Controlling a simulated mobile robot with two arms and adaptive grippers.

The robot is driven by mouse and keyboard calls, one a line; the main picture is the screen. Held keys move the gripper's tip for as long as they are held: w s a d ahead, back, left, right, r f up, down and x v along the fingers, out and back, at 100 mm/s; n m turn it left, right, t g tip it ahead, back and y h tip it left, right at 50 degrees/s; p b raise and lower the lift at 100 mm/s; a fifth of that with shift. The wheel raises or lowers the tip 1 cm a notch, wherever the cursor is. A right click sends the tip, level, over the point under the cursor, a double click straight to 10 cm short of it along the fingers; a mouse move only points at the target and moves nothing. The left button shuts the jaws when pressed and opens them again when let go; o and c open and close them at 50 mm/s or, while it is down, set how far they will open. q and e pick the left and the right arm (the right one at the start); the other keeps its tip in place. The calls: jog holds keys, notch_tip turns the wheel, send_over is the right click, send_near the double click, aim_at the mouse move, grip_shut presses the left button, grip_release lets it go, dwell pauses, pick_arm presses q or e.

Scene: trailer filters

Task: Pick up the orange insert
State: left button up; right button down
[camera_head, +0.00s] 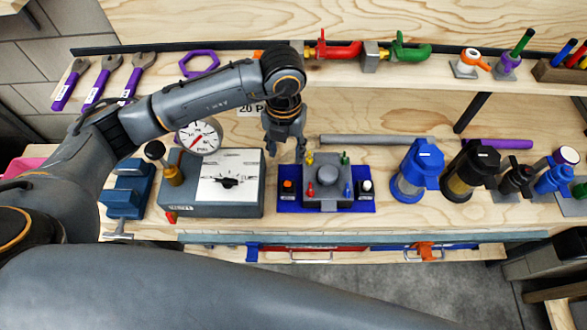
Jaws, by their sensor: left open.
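A small orange piece (288,184), which looks like the orange insert, sits at the left end of a blue tray (326,209) on the wooden bench. A grey block with a round knob (327,174) and small coloured pegs stands in the tray's middle. A white-topped piece (366,186) sits at its right end. My left gripper (286,155) is open and empty, pointing down just behind and above the orange piece, apart from it. My right gripper is out of view.
A grey box with a dial (228,180) and a pressure gauge (199,137) stand left of the tray. Blue (417,170) and black (470,170) filter housings stand right. A grey rod (372,140) lies behind.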

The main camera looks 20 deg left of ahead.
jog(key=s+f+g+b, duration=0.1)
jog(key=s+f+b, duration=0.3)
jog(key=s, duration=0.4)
pick_arm(q)
jog(key=b, duration=0.1)
send_over(288, 184)
jog(key=f, duration=0.8)
jog(key=shift+s+a, duration=0.25)
jog(key=shift+s, duration=0.05)
jog(key=shift+d+f+b, duration=0.1)
jog(key=shift+f+b, duration=0.55)
jog(key=shift+f, duration=0.15)
jog(key=f+b, duration=0.1)
jog(key=f, duration=0.1)
jog(key=shift+w+f+b, duration=0.2)
jog(key=shift+f+b, duration=0.15)
jog(key=shift+w+f, duration=0.1)
jog(key=shift+f, duration=0.35)
jog(key=shift+d+r, duration=0.1)
jog(key=c, duration=0.7)
jog(key=shift+c, duration=1.2)
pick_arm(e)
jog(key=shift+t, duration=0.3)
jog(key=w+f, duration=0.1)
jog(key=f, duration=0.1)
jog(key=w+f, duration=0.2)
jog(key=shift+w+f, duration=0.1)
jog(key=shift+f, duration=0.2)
